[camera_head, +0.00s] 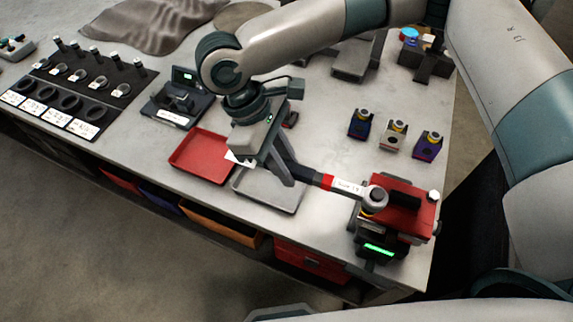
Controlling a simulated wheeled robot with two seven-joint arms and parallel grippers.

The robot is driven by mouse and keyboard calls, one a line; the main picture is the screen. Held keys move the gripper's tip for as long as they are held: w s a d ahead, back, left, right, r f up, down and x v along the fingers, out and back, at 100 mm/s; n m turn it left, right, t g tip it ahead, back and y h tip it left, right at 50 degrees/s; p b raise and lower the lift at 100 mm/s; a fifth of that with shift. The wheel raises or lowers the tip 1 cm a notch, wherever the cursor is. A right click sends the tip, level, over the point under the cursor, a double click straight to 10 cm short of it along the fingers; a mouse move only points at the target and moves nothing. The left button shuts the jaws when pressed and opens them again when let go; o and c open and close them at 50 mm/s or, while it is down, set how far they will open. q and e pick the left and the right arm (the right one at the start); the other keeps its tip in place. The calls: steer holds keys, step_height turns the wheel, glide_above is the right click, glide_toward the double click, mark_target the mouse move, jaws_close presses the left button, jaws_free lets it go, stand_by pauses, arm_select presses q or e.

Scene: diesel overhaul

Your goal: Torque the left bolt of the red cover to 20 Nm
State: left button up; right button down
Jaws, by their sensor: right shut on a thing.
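The red cover (412,222) sits on a dark fixture at the front right of the table. A wrench (328,181) with a dark handle, a red band and a white label lies level. Its round head (375,198) is over the left side of the cover and hides the left bolt there. I cannot tell whether it is fully seated. The right bolt (433,196) shows a pale head at the cover's right edge. My right gripper (285,170) is shut on the wrench handle, left of the cover. My left gripper is out of view.
A red tray (190,164) and a grey tray (262,200) lie at the front edge. Several small coloured blocks (393,137) stand behind the cover. A green-lit display (379,249) is in front of the cover. A black rack (110,95) and a dark device (170,112) stand left.

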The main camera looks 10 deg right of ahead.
steer(key=shift+w+r, duration=0.1)
steer(key=shift+w, duration=0.1)
steer(key=shift+w+d+m+p, duration=0.25)
steer(key=shift+w+m+p, duration=0.05)
steer(key=shift+p, duration=0.3)
stand_by(0.4)
steer(key=shift+w+d+m+p, duration=0.25)
steer(key=shift+w+m+p, duration=0.1)
steer(key=shift+p, duration=0.15)
steer(key=shift+g, duration=0.3)
steer(key=shift+w+d+m+p, duration=0.25)
steer(key=shift+w+d+p, duration=0.1)
steer(key=shift+p, duration=0.25)
steer(key=shift+w+d+m+p, duration=0.25)
steer(key=shift+w+m+p, duration=0.1)
steer(key=shift+p, duration=0.25)
